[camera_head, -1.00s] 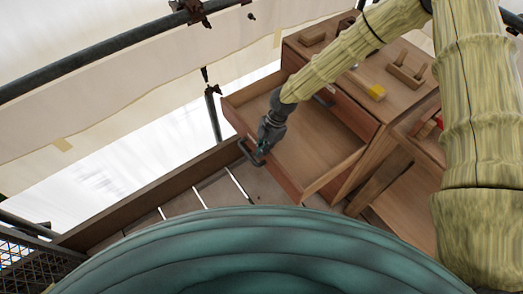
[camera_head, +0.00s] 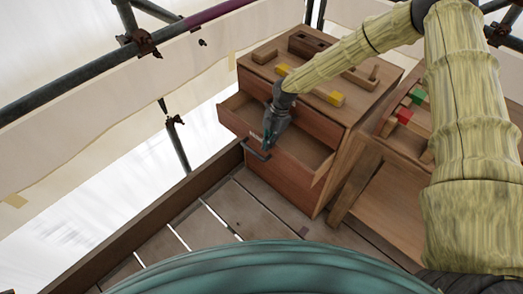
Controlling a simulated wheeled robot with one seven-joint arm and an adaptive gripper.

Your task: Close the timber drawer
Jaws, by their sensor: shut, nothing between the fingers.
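The timber drawer (camera_head: 301,150) is the upper drawer of a reddish-brown wooden chest (camera_head: 300,190). It is partly pulled out, and its bare wooden inside shows. A dark bar handle (camera_head: 254,150) is on its front. My gripper (camera_head: 267,150) is shut and points down at the drawer's front edge, beside the handle. I cannot tell whether it touches the front or the handle. My gripper and forearm hide part of the drawer.
Wooden tools and yellow blocks (camera_head: 328,97) lie on the chest top. A lower wooden bench (camera_head: 395,195) with red and green blocks stands at right. Scaffold tubes (camera_head: 178,145) and pale sheeting are at left. The plank floor (camera_head: 225,215) in front is clear.

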